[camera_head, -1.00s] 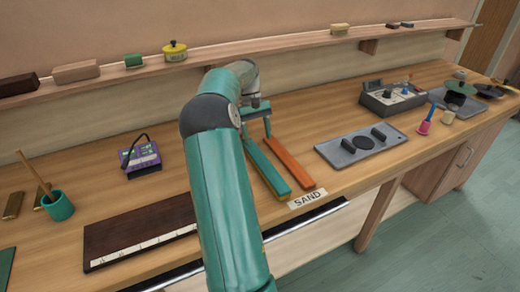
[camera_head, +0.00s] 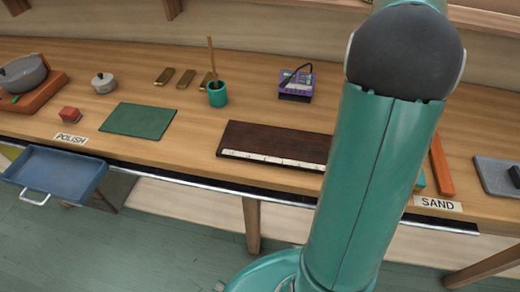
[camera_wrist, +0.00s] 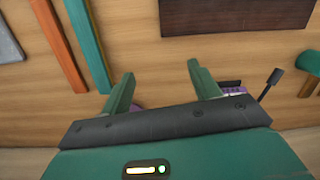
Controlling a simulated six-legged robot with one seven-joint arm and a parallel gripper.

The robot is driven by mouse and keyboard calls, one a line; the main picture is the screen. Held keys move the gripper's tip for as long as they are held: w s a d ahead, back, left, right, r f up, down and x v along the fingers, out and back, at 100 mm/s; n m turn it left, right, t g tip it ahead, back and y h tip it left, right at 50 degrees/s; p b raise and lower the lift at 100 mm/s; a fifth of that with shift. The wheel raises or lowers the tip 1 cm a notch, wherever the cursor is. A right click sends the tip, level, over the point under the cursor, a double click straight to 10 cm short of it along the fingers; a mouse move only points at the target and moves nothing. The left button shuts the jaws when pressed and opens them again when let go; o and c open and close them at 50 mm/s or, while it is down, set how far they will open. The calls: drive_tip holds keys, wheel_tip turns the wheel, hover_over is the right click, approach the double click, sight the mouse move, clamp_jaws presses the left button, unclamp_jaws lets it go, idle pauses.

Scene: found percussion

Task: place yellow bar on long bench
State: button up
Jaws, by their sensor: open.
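Several brass-yellow bars lie on the bench left of a teal cup in the head view: one on the left (camera_head: 164,76), one in the middle (camera_head: 186,78) and one beside the cup (camera_head: 207,79). I cannot tell which of them is the task's yellow bar. The long wooden bench (camera_head: 330,109) runs across the head view and also fills the wrist view (camera_wrist: 160,55). My gripper (camera_wrist: 160,82) is open and empty above the bench, with a purple device (camera_wrist: 232,87) partly hidden behind it. In the head view my arm hides the gripper.
A dark board (camera_head: 265,138) with a pale marked strip, the purple device, a teal cup (camera_head: 217,94) and a green mat (camera_head: 138,120) occupy the bench. An orange bar (camera_wrist: 58,45) and teal bar (camera_wrist: 87,45) lie left.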

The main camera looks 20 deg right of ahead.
drive_tip(key=w+a+r+n+t, duration=0.1)
drive_tip(key=a+r+n+t, duration=0.15)
drive_tip(key=a, duration=1.15)
drive_tip(key=s+a+n+t, duration=0.1)
drive_tip(key=s+a, duration=0.2)
drive_tip(key=a, duration=0.5)
drive_tip(key=s+a+f+n+t, duration=0.1)
drive_tip(key=s+a, duration=0.2)
drive_tip(key=a, duration=0.5)
drive_tip(key=s+a+f+n+t+h, duration=0.1)
drive_tip(key=s+a, duration=0.3)
drive_tip(key=a, duration=0.4)
drive_tip(key=shift+f+t, duration=0.25)
drive_tip(key=shift+t, duration=0.2)
drive_tip(key=shift+s, duration=0.1)
drive_tip(key=shift+c, duration=0.4)
drive_tip(key=c, duration=0.5)
drive_tip(key=shift+d, duration=0.15)
